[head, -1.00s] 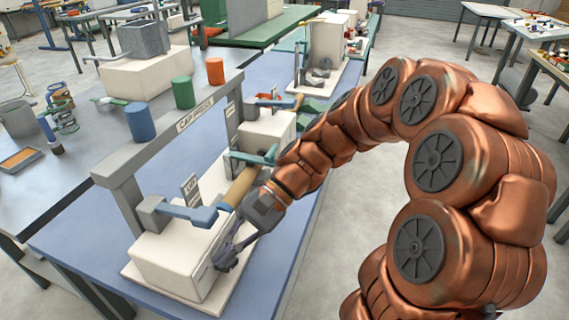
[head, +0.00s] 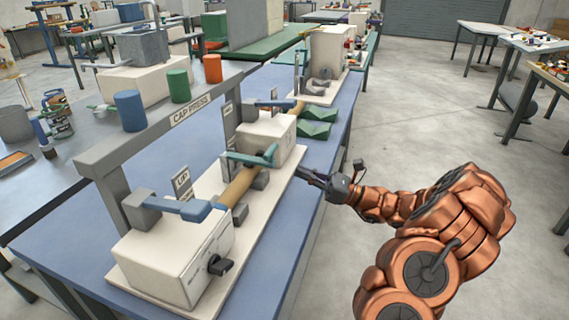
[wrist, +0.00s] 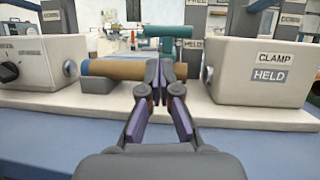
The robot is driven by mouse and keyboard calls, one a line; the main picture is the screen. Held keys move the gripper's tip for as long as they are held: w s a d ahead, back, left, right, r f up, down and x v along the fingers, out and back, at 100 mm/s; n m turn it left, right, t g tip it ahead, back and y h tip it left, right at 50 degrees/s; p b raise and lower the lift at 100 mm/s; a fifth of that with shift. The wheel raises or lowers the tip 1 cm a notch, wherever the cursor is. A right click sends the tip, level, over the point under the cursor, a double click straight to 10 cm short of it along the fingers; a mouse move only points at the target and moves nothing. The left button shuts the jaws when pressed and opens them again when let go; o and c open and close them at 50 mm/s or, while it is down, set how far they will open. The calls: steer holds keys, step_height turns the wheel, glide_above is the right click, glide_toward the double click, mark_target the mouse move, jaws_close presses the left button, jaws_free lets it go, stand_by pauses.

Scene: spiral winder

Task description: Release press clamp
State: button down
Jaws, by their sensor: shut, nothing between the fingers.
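The cap press has a white clamp box (head: 266,136) at its far end. A sign reading CLAMP HELD (wrist: 270,67) is on its front in the wrist view. A teal lever (head: 252,158) lies at that end, above the brown tube; a teal bar (wrist: 168,32) shows behind the fingers in the wrist view. The brown tube (head: 238,187) lies on grey supports between the two white boxes. My gripper (head: 308,178) is shut and empty, on the aisle side of the press. In the wrist view its fingertips (wrist: 166,72) hide part of the tube; contact cannot be told.
A grey CAP PRESS beam (head: 165,125) spans above. Green wedge blocks (head: 316,121) lie beyond. The floor to the right is open.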

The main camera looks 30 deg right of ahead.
steer(key=d, duration=0.1)
steer(key=d+f+m+t, duration=0.1)
steer(key=d+f+m+t+h, duration=0.1)
steer(key=d, duration=0.1)
steer(key=shift+w, duration=0.1)
steer(key=shift+r, duration=0.1)
steer(key=x, duration=1)
stand_by(0.3)
